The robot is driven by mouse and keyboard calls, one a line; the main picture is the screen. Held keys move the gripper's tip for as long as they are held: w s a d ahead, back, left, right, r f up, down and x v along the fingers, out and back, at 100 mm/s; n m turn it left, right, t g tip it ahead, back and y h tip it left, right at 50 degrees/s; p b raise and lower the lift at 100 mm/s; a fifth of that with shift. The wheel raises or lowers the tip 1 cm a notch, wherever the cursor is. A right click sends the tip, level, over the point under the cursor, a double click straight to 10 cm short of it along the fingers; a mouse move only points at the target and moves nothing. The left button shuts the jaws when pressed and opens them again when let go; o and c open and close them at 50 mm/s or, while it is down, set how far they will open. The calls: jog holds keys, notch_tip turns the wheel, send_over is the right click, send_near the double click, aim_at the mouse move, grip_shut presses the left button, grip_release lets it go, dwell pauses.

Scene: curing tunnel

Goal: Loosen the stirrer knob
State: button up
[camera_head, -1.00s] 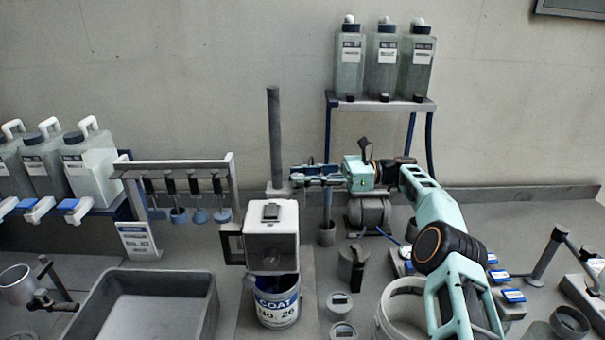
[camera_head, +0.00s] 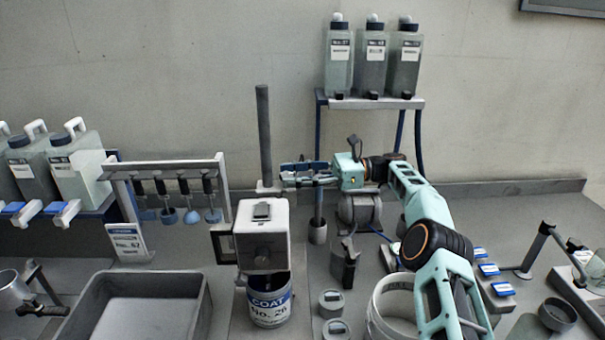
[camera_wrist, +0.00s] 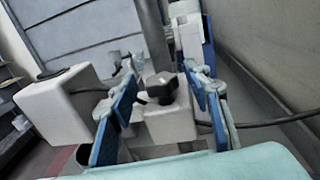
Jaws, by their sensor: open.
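The stirrer (camera_head: 262,236) is a white box-shaped head in front of a dark upright post (camera_head: 263,135), above a can labelled COAT No. 26 (camera_head: 270,309). In the wrist view, a dark lobed knob (camera_wrist: 161,86) sits on a pale clamp block (camera_wrist: 172,122). My gripper (camera_wrist: 168,108) is open, with a blue-padded finger on each side of the knob and visible gaps between. In the head view, my gripper (camera_head: 287,178) reaches in from the right, beside the post's lower part. The knob cannot be made out there.
A grey tray (camera_head: 140,270) lies at the front left. A rack (camera_head: 165,166) with hanging stirring tools stands behind it. A shelf (camera_head: 372,103) with three bottles stands at the back. A white bucket (camera_head: 378,318) and small jars (camera_head: 331,302) are near my arm.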

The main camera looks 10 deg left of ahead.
jog(key=shift+s+f+m+t+y+b, duration=0.15)
jog(key=shift+m+t+b, duration=0.35)
jog(key=shift+b, duration=1)
jog(key=shift+f+m+t+y+b, duration=0.25)
jog(key=shift+t+b, duration=0.45)
jog(key=shift+b, duration=0.8)
jog(key=m+t+b, duration=0.1)
jog(key=t+b, duration=0.1)
jog(key=b, duration=0.3)
jog(key=m+t+b, duration=0.2)
jog(key=t+b, duration=0.1)
jog(key=b, duration=0.3)
jog(key=shift+s+r, duration=0.15)
jog(key=shift+s, duration=0.05)
jog(key=m+t+b, duration=0.1)
jog(key=t+b, duration=0.1)
jog(key=b, duration=0.2)
jog(key=m+t+b, duration=0.2)
jog(key=b, duration=0.3)
jog(key=shift+s+h, duration=0.2)
jog(key=shift+h, duration=0.2)
